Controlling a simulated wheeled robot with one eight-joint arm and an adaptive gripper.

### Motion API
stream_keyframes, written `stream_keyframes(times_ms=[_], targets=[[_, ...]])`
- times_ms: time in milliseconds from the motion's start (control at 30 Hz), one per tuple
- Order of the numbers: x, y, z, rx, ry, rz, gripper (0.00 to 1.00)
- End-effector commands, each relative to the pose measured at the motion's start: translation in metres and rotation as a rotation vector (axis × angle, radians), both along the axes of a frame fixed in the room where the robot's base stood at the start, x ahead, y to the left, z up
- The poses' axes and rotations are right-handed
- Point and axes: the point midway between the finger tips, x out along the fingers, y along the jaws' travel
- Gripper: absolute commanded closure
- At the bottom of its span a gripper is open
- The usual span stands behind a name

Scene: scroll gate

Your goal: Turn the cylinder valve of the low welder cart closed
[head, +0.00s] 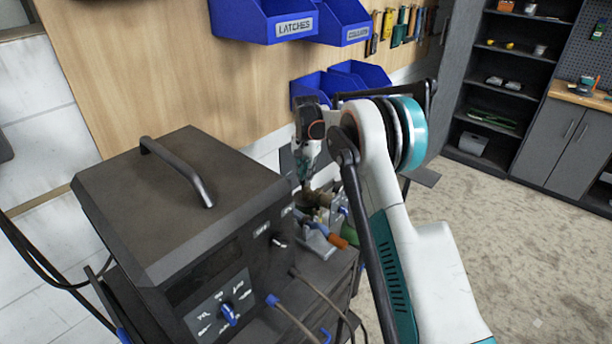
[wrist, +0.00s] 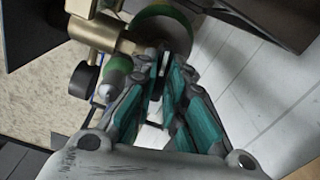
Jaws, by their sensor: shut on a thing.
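The low welder cart (head: 185,215) is a dark box unit with a top handle. Behind its right side is the brass cylinder valve (head: 322,198), with part of a green cylinder (head: 348,234) below it. My gripper (head: 305,184) reaches down to the valve from above, and my arm hides part of it. In the wrist view, my gripper's teal-padded fingers (wrist: 164,78) are closed together on a dark part of the valve. The brass valve body (wrist: 103,33) lies to their upper left, and the green cylinder (wrist: 165,17) shows beyond the tips.
Blue wall bins (head: 265,22) hang on the wooden panel above the cart. Hoses (head: 305,300) run from the cart's front. An orange-ended fitting (head: 338,241) sits close below the valve. Dark shelving (head: 505,75) stands at the back right. Floor (head: 510,240) is clear on the right.

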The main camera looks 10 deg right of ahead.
Motion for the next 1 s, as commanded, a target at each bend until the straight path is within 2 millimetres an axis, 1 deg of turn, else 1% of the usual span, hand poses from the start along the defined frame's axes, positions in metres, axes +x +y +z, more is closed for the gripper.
stream_keyframes(times_ms=[200,400,967,1000], targets=[[0.0013,0.0000,0.0014,0.000,-0.004,-0.128,1.00],[0.0014,-0.0001,0.0015,0.000,-0.004,-0.195,1.00],[0.0015,0.0000,0.0016,0.001,-0.005,-0.225,1.00],[0.0015,0.0000,0.0016,0.001,-0.005,-0.225,0.82]])
